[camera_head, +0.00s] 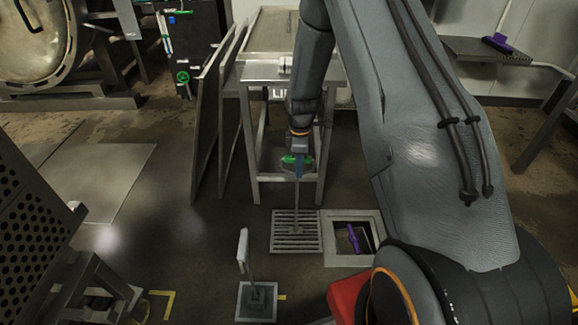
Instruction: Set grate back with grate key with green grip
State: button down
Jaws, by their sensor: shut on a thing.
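My gripper (299,158) is shut on the green grip (289,160) of the grate key. The key's thin grey shaft (297,200) runs down from it to the slatted grate (283,242). The shaft's lower end meets the middle of the grate; I cannot tell whether it is hooked in. The grate lies about level just left of the open drain pit, on the floor or very slightly above it. The square pit has a pale frame (345,260) and is uncovered. A purple-handled thing (354,238) is inside the pit.
A metal table (270,72) stands behind the grate, with dark panels (208,115) leaning at its left. A small square base with an upright white handle (243,250) stands in front. Another purple thing (497,43) lies on a right-hand shelf (480,52).

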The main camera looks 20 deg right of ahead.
jog(key=s+d+p, duration=0.2)
jog(key=s+d, duration=0.1)
jog(key=d, duration=1)
jog(key=s+d+p, duration=0.2)
jog(key=s+d, duration=0.2)
jog(key=d, duration=0.9)
jog(key=shift+s+r, duration=0.2)
jog(key=shift+s, duration=0.1)
jog(key=shift+s+p, duration=0.25)
jog(key=shift+p, duration=0.1)
jog(key=shift+f+b, duration=0.75)
jog(key=shift+f, duration=2.4)
dwell(0.3)
jog(key=shift+s+f+m, duration=0.1)
jog(key=shift+s+m, duration=0.05)
jog(key=shift+m, duration=1.85)
